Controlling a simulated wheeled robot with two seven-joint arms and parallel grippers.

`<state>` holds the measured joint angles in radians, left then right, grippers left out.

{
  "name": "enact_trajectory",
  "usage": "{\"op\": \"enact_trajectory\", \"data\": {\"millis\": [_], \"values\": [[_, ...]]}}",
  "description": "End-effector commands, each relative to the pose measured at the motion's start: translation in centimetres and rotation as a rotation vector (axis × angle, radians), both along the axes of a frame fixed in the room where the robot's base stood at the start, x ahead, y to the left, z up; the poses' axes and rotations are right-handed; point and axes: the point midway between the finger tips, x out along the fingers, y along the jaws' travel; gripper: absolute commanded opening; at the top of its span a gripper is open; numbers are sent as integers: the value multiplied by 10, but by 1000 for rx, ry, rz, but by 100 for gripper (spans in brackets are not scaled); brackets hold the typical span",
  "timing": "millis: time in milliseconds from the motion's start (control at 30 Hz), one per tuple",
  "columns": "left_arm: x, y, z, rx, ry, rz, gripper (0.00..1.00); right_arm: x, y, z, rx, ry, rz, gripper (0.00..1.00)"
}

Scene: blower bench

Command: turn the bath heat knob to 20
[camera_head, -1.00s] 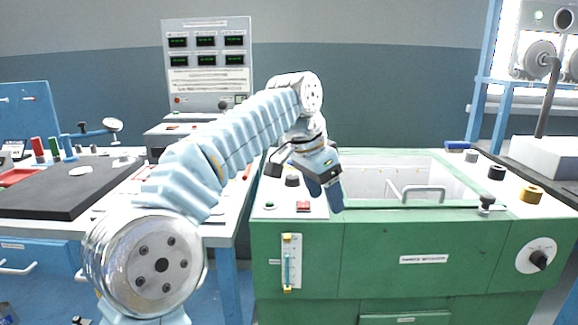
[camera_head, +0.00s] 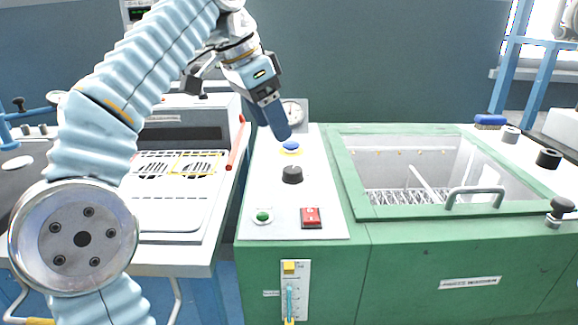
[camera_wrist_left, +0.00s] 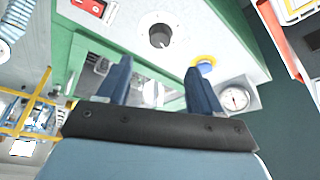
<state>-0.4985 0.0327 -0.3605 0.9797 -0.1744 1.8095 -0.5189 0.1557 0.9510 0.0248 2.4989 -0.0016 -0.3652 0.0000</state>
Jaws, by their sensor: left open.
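A round black knob (camera_head: 292,174) stands on the white top panel of the green machine. It also shows in the wrist view (camera_wrist_left: 160,36), on a white dial whose marks are too small to read. I cannot read a label or setting on it. My left gripper (camera_head: 278,128) is above the back of the panel, beyond the knob and close to the blue button. In the wrist view the two blue fingers of my left gripper (camera_wrist_left: 158,65) are apart with nothing held, and the knob lies ahead of the gap, apart from them. My right gripper is not visible.
A blue button on a yellow ring (camera_head: 291,147) and a round gauge (camera_head: 294,112) sit behind the knob. A green button (camera_head: 263,216) and a red switch (camera_head: 311,217) sit in front. The lidded bath with a handle (camera_head: 475,192) is to the right.

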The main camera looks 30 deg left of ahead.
Motion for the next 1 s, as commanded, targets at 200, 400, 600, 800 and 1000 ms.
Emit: {"op": "enact_trajectory", "data": {"millis": [200,400,600,800,1000], "values": [[16,-10,-54,0,3,-2,66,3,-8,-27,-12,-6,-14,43],[29,-17,-84,0,1,0,66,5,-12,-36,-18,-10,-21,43],[34,-20,-96,0,0,0,66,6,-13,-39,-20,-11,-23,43],[34,-20,-96,0,0,0,66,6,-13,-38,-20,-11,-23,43],[34,-20,-96,0,0,0,46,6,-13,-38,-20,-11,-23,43]]}}
